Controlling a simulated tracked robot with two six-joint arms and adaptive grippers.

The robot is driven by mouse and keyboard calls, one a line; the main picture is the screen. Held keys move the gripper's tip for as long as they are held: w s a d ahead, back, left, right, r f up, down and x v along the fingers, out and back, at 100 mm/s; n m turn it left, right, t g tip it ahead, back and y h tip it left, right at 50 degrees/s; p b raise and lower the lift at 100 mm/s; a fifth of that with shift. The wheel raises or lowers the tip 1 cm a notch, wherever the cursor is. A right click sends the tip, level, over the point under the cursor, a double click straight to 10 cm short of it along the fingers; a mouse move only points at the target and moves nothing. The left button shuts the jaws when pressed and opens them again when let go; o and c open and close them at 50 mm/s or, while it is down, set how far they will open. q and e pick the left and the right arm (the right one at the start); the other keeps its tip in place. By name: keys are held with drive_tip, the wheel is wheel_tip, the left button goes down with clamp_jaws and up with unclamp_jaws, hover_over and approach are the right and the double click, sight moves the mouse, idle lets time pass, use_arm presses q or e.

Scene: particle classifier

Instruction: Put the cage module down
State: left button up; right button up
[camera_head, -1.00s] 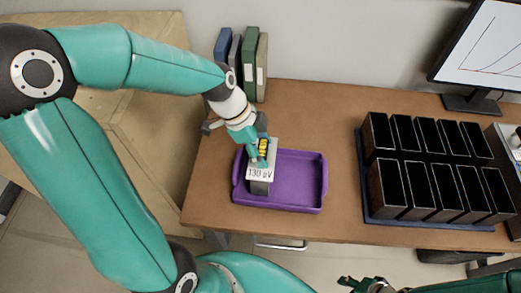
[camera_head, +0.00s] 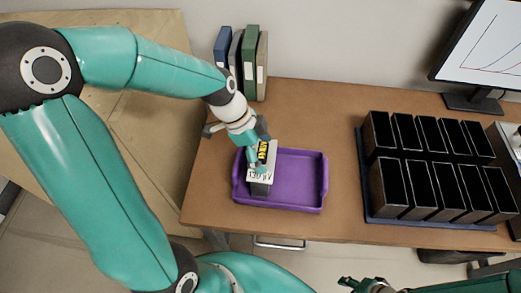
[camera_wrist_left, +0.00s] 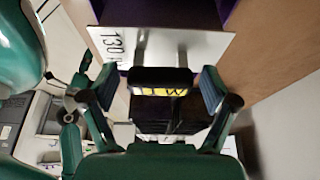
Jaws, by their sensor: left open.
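The cage module (camera_head: 260,186) stands in the left part of the purple tray (camera_head: 297,178). Its white plate reads 130 and partly hides behind my fingers in the head view. In the left wrist view, the white plate (camera_wrist_left: 190,46) and the module's dark handle with a yellow label (camera_wrist_left: 160,82) show between my fingers. My left gripper (camera_head: 257,160) is at the module's top; in the left wrist view (camera_wrist_left: 160,90) its fingers are spread, with a gap on either side of the handle. My right gripper (camera_head: 362,284) is at the bottom edge of the head view, away from the module.
A rack of dark open boxes (camera_head: 432,172) stands on the blue base to the right. Binders (camera_head: 250,65) stand at the back left. A monitor (camera_head: 490,45) is at the back right. The tray's right half is empty, and the table between tray and rack is clear.

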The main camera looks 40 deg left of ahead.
use_arm(q)
drive_tip(key=shift+r, duration=0.1)
drive_tip(key=shift+r+p, duration=0.25)
drive_tip(key=shift+p, duration=0.2)
drive_tip(key=shift+a+r, duration=0.2)
drive_tip(key=shift+r, duration=0.15)
drive_tip(key=v, duration=1.1)
drive_tip(key=shift+r, duration=0.15)
